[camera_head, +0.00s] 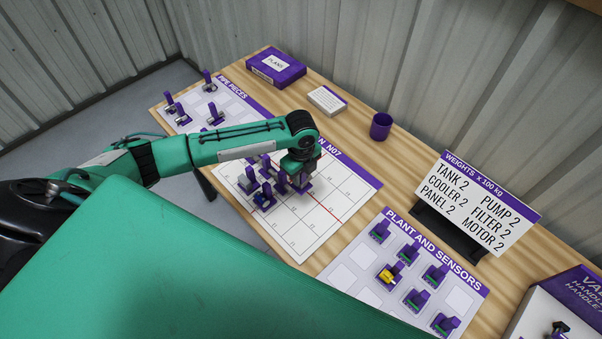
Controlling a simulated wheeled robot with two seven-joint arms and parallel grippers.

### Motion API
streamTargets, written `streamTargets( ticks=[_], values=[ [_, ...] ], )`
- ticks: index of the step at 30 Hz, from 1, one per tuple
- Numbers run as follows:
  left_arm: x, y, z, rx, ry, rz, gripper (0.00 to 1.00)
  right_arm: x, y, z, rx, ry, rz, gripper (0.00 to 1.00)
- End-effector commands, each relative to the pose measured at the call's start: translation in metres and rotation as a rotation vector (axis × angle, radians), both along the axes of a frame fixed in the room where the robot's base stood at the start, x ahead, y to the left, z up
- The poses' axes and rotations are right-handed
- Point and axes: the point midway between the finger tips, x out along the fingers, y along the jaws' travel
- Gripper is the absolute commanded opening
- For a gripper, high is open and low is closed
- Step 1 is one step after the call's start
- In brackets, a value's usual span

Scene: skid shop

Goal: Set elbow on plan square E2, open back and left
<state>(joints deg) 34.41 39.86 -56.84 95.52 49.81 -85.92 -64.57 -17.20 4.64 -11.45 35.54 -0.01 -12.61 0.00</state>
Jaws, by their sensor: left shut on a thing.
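My left gripper (301,168) reaches in from the left and points down over the white plan board (345,195), which has a purple header and a grid. It is shut on a small piece with purple parts (302,183), mostly hidden by the fingers; I cannot tell its shape or whether it touches the board. Several purple and grey pieces, one of them (264,198) near the board's front left, stand just left of the gripper. The square labels are too small to read, so I cannot pick out E2. My right gripper is not in view.
The pipe pieces sheet (237,107) holds several pieces at the left. The plant and sensors sheet (459,298) holds several green pieces and a yellow one. A purple box (276,66), purple cup (381,126) and weights sign (477,205) stand behind. The board's right part is clear.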

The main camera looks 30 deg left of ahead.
Motion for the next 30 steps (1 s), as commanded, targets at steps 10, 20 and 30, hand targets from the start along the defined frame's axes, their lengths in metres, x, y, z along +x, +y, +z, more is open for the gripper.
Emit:
streamTargets(
  ticks=[10,20,30],
  values=[
    [0.0,0.0,-0.016,0.0,0.0,0.0,0.0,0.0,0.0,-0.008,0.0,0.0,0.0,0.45],
    [0.0,0.0,-0.032,0.0,0.0,0.0,0.0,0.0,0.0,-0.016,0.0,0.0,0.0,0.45],
    [0.0,0.0,-0.049,0.0,0.0,0.001,0.0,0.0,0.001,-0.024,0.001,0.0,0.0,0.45]
  ],
)
